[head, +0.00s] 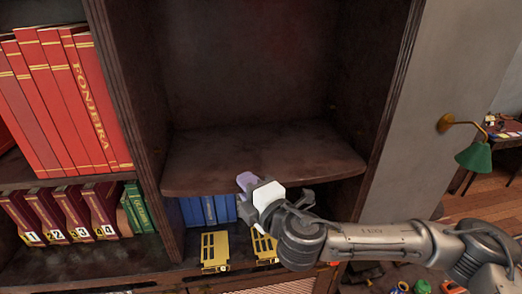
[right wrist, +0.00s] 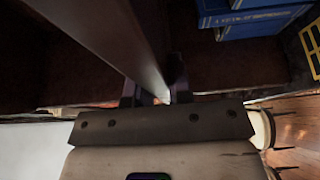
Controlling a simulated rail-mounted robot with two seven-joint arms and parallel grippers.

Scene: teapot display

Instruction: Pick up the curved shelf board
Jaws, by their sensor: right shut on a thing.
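The curved shelf board (head: 225,158) is a dark brown board with a bowed front edge, lying level inside the middle bay of the bookcase. In the head view the wrist hides part of the contact. My left gripper is in neither view.
Below the board stand blue books (head: 207,210) and yellow objects (head: 215,250). Red books (head: 70,100) fill the left bay, above numbered volumes (head: 68,212). A green lamp (head: 474,157) is at the right. The space above the board is empty.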

